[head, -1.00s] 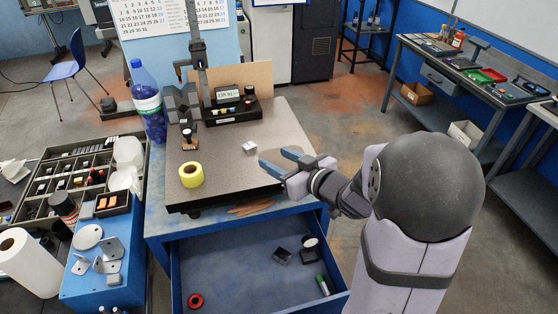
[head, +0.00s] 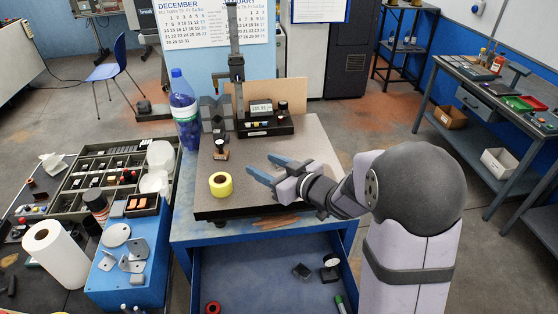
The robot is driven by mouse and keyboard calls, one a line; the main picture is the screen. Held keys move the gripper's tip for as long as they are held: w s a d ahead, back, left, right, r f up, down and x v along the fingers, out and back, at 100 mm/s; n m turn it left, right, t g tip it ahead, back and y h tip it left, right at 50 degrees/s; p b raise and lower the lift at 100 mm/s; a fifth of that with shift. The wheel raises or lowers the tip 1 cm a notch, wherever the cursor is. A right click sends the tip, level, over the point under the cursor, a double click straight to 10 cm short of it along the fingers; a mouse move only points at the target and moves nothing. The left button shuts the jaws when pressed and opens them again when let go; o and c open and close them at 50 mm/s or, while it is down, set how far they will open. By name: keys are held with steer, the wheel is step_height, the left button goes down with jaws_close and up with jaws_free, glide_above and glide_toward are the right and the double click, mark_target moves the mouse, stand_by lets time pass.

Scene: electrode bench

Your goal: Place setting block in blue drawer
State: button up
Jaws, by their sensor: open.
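My gripper (head: 261,166) is open above the granite plate, its two blue fingers pointing left and slightly apart. The setting block, a small silvery cube in the earlier frame, does not show now; my fingers cover the place where it sat, and I cannot tell whether it is between them. The blue drawer (head: 235,280) under the plate is pulled open. Inside it are a small dark block (head: 302,271), a dark stand with a round white face (head: 331,266), a green-capped marker (head: 340,304) and a red ring (head: 213,307).
On the granite plate (head: 262,198) stand a yellow tape roll (head: 221,184), a small dark-and-brown piece (head: 220,149) and a height gauge (head: 237,75) with a digital display. A blue bottle (head: 185,110) stands at the plate's left. The drawer's left-middle floor is clear.

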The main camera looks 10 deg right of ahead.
steer(key=w+d+r+m+t+h, duration=0.25)
steer(key=w+r, duration=0.45)
steer(key=w, duration=0.5)
steer(key=w+d+r+m+g+h, duration=0.35)
steer(key=w+d+h, duration=0.2)
steer(key=d, duration=0.25)
steer(key=s+a+f+n+g, duration=0.2)
steer(key=s+f+g, duration=0.1)
steer(key=s, duration=0.3)
steer(key=s+a+f+n+g+y, duration=0.1)
steer(key=s+a+f+g, duration=0.1)
steer(key=s+f+g, duration=0.2)
steer(key=s, duration=0.3)
steer(key=shift+a+f+n+g+y, duration=0.25)
steer(key=shift+n+g+y, duration=0.05)
steer(key=shift+n, duration=0.1)
steer(key=shift+f+p, duration=0.1)
steer(key=shift+p, duration=0.2)
steer(key=shift+w+p+x, duration=0.15)
steer(key=shift+p+x, duration=0.85)
steer(key=shift+x, duration=0.8)
steer(key=shift+w+p+x, duration=0.15)
steer(key=shift+p+x, duration=0.85)
steer(key=shift+x, duration=0.8)
steer(key=shift+d, duration=0.1)
jaws_close()
